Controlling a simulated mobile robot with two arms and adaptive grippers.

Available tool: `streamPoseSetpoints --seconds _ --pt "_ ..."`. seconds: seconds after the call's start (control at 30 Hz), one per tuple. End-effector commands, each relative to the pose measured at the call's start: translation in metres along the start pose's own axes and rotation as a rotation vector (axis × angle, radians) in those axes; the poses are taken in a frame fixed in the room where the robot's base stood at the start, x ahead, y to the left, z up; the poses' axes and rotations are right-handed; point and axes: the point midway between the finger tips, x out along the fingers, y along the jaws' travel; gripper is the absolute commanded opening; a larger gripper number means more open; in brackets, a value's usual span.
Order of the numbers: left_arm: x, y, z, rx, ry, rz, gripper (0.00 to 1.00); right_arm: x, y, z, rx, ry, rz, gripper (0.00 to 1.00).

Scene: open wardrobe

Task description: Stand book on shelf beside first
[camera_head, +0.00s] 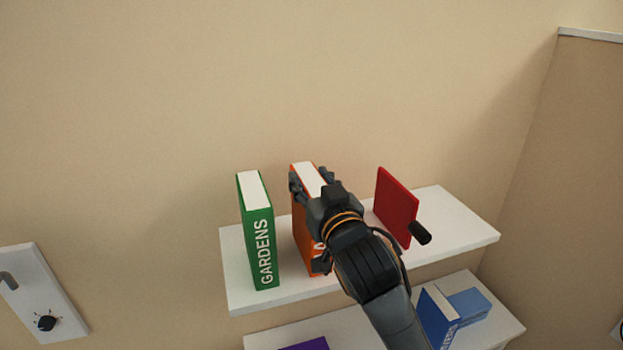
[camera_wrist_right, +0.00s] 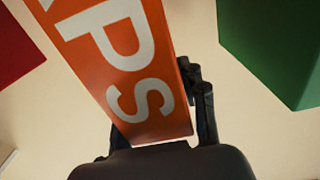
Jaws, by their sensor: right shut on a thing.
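The orange book (camera_head: 301,235) is upright over the upper white shelf (camera_head: 455,228), between the green GARDENS book (camera_head: 258,240) and a red upright plate (camera_head: 395,208). My right gripper (camera_head: 311,181) is shut on the orange book near its top. The right wrist view shows the orange cover with large white letters (camera_wrist_right: 115,60) close up, the green book (camera_wrist_right: 275,45) at right and the red plate (camera_wrist_right: 15,48) at left. A gap shows between the green and orange books. I cannot tell whether the orange book's base touches the shelf. My left gripper is not in view.
A lower white shelf (camera_head: 365,326) holds blue books (camera_head: 468,304) at right and a purple item (camera_head: 310,344) at the front. The right part of the upper shelf is bare. A beige wall stands behind, and a white panel with a knob (camera_head: 46,322) is at left.

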Motion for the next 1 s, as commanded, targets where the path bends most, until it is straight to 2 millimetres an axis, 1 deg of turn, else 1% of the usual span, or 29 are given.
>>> streamPoseSetpoints --seconds 0.1,0.13,0.17,0.2,0.23,0.57,0.6,0.67,0.77,1.0 --pt "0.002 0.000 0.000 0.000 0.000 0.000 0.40 0.000 0.000 0.001 0.000 0.004 -0.001 0.00" --pt "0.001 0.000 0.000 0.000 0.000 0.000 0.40 0.000 0.000 0.003 0.000 0.000 0.000 0.46" --pt "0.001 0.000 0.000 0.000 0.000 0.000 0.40 0.000 0.000 0.002 0.000 0.000 0.000 0.52" --pt "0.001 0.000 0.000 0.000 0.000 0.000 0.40 0.000 0.000 0.002 0.000 0.000 0.000 0.60" --pt "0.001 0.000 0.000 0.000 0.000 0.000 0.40 0.000 0.000 0.002 0.000 0.000 0.000 0.64" --pt "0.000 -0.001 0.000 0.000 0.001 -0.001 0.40 0.000 0.000 0.000 0.000 0.001 0.000 0.64" --pt "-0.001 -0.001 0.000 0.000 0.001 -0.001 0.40 -0.001 0.000 -0.002 0.000 0.001 0.000 0.64" --pt "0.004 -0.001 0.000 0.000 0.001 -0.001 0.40 -0.006 0.000 0.001 0.000 0.002 -0.001 0.64" --pt "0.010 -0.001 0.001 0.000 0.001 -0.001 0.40 -0.023 -0.001 0.002 0.001 0.003 -0.002 0.64" --pt "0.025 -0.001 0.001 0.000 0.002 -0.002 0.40 -0.075 -0.001 0.002 0.002 0.004 -0.002 0.64"
